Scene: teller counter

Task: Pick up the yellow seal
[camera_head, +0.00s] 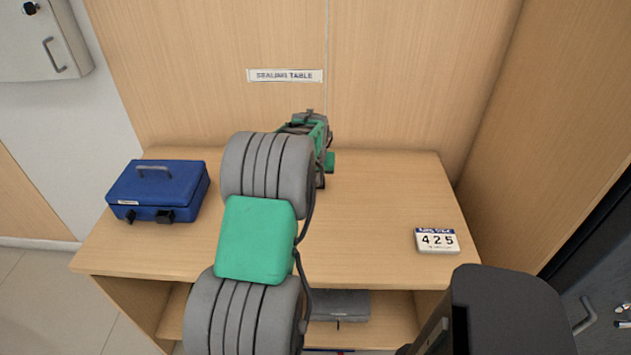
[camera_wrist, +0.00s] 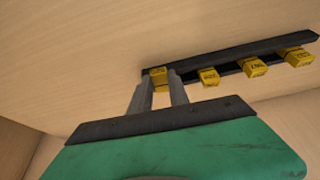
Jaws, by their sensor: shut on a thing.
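In the wrist view my gripper (camera_wrist: 161,84) is shut on a small yellow seal (camera_wrist: 158,73) at the left end of a black strip (camera_wrist: 230,55). The seal shows between and just beyond the two grey fingertips. I cannot tell whether it touches the strip. Three more yellow seals with dark markings, one near the gripper (camera_wrist: 208,77), one in the middle (camera_wrist: 253,67) and one at the right (camera_wrist: 298,57), sit along the strip. In the head view my arm hides the seals, the strip and the fingertips.
A blue cash box (camera_head: 158,189) stands on the left of the wooden table (camera_head: 385,210). A white number block reading 425 (camera_head: 437,240) is at the front right. A sign reading "SEALING TABLE" (camera_head: 285,76) is on the back panel. A grey item (camera_head: 340,304) lies on the shelf below.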

